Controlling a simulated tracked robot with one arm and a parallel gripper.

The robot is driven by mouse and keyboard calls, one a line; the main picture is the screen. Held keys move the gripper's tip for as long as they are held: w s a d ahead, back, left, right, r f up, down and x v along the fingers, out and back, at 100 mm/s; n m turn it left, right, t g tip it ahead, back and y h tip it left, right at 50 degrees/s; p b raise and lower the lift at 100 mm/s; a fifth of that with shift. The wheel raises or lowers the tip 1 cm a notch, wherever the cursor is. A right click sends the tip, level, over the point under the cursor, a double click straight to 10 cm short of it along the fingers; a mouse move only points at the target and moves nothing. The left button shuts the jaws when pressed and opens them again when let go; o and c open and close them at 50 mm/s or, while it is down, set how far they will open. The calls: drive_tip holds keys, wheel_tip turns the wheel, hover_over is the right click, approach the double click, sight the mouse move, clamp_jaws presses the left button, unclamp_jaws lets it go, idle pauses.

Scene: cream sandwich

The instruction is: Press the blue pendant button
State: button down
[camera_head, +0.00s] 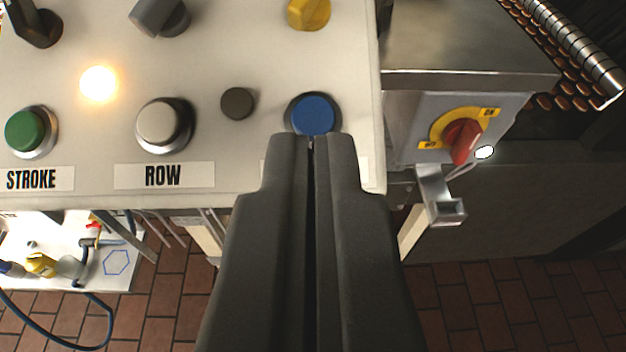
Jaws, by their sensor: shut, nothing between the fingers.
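The blue button (313,112) sits at the lower right of a pale control panel (220,60), in a dark ring. My gripper (311,140) is shut and empty. Its fingertips point at the blue button and overlap its lower edge in the view. I cannot tell whether they touch it. The fingers cover most of a label under the button.
Left of it are a small dark button (237,103), a grey ROW button (160,122) and a green STROKE button (28,131). A lamp (98,84) glows. A yellow knob (309,13) sits above. A red rotary switch (463,139) is on a metal box at right.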

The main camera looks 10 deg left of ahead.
sight(312, 103)
drive_tip(key=w+f, duration=0.1)
drive_tip(key=w, duration=0.1)
drive_tip(key=w+a+f+p, duration=0.1)
drive_tip(key=w+f, duration=0.1)
drive_tip(key=w, duration=0.1)
drive_tip(key=w+a+f, duration=0.1)
drive_tip(key=w, duration=0.1)
drive_tip(key=shift+w+f+p, duration=0.25)
drive_tip(key=shift+p, duration=0.1)
drive_tip(key=shift+w+f, duration=0.2)
drive_tip(key=shift+f, duration=0.3)
drive_tip(key=shift+w+f+b, duration=0.3)
drive_tip(key=shift+f+b, duration=0.3)
drive_tip(key=shift+f, duration=0.2)
drive_tip(key=shift+a+f, duration=0.1)
drive_tip(key=s+d+r+b, duration=0.1)
drive_tip(key=s+d+r, duration=0.1)
drive_tip(key=s+r, duration=0.5)
drive_tip(key=f+v, duration=0.1)
drive_tip(key=v, duration=0.3)
drive_tip(key=shift+s+b, duration=0.3)
drive_tip(key=shift+s, duration=0.1)
